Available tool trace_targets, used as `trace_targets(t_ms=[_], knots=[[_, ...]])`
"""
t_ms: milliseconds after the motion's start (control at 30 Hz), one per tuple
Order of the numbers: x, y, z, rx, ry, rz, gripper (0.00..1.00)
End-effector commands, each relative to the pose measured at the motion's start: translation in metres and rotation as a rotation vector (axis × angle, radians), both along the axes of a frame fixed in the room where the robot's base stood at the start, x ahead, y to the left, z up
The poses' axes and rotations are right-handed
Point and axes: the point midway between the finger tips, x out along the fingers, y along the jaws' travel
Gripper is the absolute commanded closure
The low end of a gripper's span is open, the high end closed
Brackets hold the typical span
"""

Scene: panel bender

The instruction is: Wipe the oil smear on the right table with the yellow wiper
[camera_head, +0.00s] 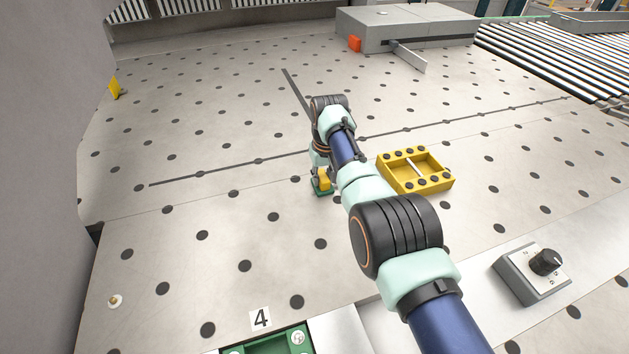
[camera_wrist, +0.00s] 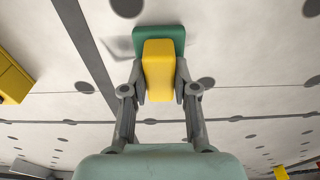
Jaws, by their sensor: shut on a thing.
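My gripper (camera_head: 322,176) is over the perforated table (camera_head: 205,270), near the middle of the head view. In the wrist view my gripper (camera_wrist: 159,92) is shut on the yellow wiper (camera_wrist: 158,64), with one finger on each side of its yellow block. The wiper's green pad (camera_wrist: 173,36) faces the table and also shows low under the gripper in the head view (camera_head: 322,190). I cannot tell whether the pad touches the table. I cannot make out an oil smear; a faint grey patch (camera_wrist: 118,46) left of the pad may be a shadow.
A yellow tray (camera_head: 419,187) with compartments stands close right of my gripper. A grey box (camera_head: 400,28) stands at the back. A knob box (camera_head: 533,272) and a green container (camera_head: 270,345) are at the front. The table left of the gripper is mostly clear.

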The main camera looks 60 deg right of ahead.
Motion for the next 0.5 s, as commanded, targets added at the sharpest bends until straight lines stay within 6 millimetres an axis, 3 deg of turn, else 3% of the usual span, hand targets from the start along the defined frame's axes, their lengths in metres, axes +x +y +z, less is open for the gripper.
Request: trace_targets(t_ms=[500], knots=[[0.0073,0.0074,0.0014,0.001,0.002,0.003,1.0]])
